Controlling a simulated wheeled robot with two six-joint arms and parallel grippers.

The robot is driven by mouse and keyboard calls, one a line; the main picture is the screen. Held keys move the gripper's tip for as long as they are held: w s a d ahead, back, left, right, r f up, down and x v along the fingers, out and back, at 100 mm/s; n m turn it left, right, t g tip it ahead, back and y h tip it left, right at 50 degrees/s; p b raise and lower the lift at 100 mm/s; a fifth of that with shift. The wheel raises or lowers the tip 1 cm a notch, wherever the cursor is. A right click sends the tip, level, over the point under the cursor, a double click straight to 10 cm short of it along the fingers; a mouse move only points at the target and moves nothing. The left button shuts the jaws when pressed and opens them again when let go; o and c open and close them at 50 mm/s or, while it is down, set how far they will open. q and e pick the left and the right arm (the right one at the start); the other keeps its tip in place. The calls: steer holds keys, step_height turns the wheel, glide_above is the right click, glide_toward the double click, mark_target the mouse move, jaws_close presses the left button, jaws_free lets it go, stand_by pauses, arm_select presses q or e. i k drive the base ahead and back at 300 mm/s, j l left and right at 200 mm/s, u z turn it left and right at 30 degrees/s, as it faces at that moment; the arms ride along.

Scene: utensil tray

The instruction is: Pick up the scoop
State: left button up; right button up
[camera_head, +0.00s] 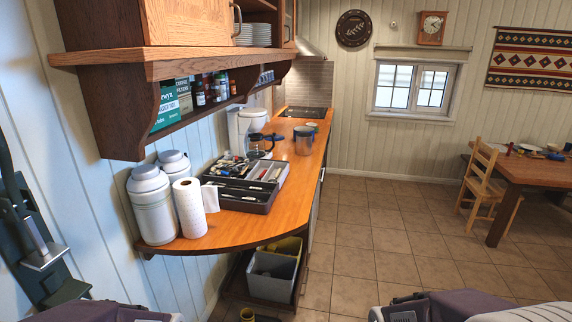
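A dark utensil tray (243,202) sits on the wooden counter, with a lighter grey section (268,172) at its back right. Several small utensils lie in its compartments, some with light or silver parts. More small coloured items crowd its back left part. They are too small for me to tell which one is the scoop. Neither of my grippers can be made out in the head view. Purple and grey parts, likely mine, show along the bottom edge, well short of the counter.
On the counter (216,238), a paper towel roll (190,208) and two white canisters (151,207) stand left of the tray. A coffee maker (245,130) and metal canister (303,142) stand behind it. A wooden shelf (170,58) overhangs the left.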

mark_target(280, 170)
steer(key=i+l, duration=0.4)
steer(key=i+l+u, duration=0.15)
steer(key=i+l, duration=0.55)
steer(key=l, duration=0.25)
steer(key=i+l+u, duration=0.1)
steer(key=i+l, duration=0.6)
steer(key=l, duration=0.25)
steer(key=i+l+u, duration=0.15)
steer(key=i+l, duration=0.2)
steer(key=l, duration=0.15)
steer(key=i+l, duration=0.3)
steer(key=l, duration=0.25)
steer(key=i+l+u, duration=0.1)
steer(key=i+l, duration=0.2)
steer(key=l, duration=0.25)
steer(key=k+l+u, duration=0.1)
steer(key=u, duration=1.4)
